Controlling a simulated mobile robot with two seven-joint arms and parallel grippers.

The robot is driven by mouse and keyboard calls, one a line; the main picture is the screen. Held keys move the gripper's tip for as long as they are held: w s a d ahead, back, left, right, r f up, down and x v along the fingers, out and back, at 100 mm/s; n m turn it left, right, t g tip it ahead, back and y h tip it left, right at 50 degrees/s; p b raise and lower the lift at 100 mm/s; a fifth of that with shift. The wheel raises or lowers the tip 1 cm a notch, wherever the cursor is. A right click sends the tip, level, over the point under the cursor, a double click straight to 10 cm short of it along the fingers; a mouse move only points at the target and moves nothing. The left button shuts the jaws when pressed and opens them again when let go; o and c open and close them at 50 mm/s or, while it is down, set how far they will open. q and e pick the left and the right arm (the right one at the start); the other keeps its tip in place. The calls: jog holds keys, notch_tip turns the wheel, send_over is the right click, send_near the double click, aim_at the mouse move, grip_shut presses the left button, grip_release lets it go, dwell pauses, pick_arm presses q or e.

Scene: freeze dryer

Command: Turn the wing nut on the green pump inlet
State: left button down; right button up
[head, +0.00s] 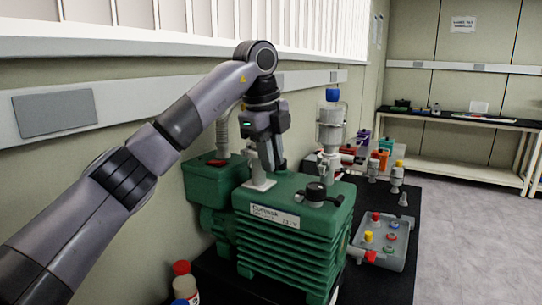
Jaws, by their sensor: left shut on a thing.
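The green pump (292,240) stands on the dark bench top, with a white label on its front. A light grey inlet fitting (259,184) rises from the left part of its top. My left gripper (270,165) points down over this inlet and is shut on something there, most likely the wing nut. The wing nut itself cannot be made out, as the fingers and inlet hide it. My right gripper is out of view.
A grey tray (397,256) with coloured caps lies right of the pump. A glass vessel with a blue cap (332,96) and several bottles stand behind. Capped bottles (184,285) are at the front left. The wall runs close behind my left arm.

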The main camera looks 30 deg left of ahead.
pick_arm(q)
jog(key=shift+w+d+f+g, duration=0.1)
jog(key=shift+g, duration=0.5)
jog(key=shift+d+f+g, duration=0.1)
jog(key=shift+g, duration=0.5)
jog(key=shift+a+g, duration=0.15)
jog(key=shift+g, duration=0.25)
jog(key=c, duration=1.1)
grip_release()
jog(key=shift+r, duration=0.1)
jog(key=shift+r, duration=0.1)
jog(key=shift+f+t, duration=0.25)
jog(key=shift+t, duration=0.15)
jog(key=shift+r+t, duration=0.1)
jog(key=shift+t, duration=0.6)
